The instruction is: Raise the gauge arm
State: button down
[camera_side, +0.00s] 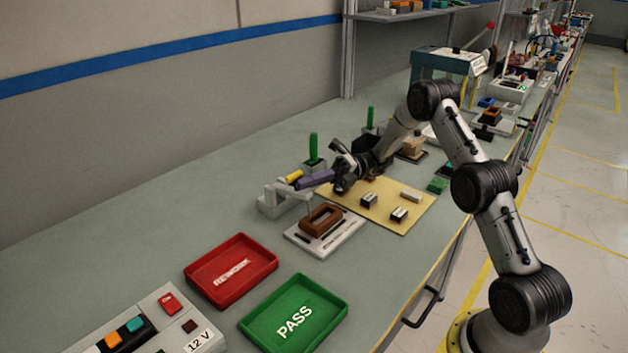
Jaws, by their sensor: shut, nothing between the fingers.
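The gauge arm (317,179) looks like a purple bar, reaching right from a light grey bracket (272,204). A short yellow part (294,176) sits beside it. The bar is tilted, with its right end a little higher. My gripper (340,183) is shut and empty at the bar's right end. I cannot tell whether it touches the bar. The dark fingers and the wrist hide part of that end and the area behind it.
A grey fixture with a brown block (321,219) lies in front of the bracket. A tan board (398,225) with small parts is to the right. Green upright handles (313,148) stand behind. Red (231,271) and green (293,315) trays sit in front.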

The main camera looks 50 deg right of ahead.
aim_at(300, 171)
jog(key=shift+r, duration=0.1)
dwell(0.3)
jog(key=shift+w+r+m, duration=0.15)
jog(key=shift+m, duration=0.25)
jog(key=shift+w+r+m, duration=0.2)
jog(key=shift+r+m, duration=0.1)
jog(key=shift+w+r+m+h, duration=0.6)
jog(key=shift+w+r+m, duration=0.25)
jog(key=shift+m, duration=0.55)
jog(key=shift+w+r, duration=0.35)
jog(key=shift+w, duration=0.35)
jog(key=shift+w+r, duration=0.4)
jog(key=shift+w, duration=0.35)
jog(key=shift+w+r, duration=0.35)
jog(key=shift+w, duration=0.35)
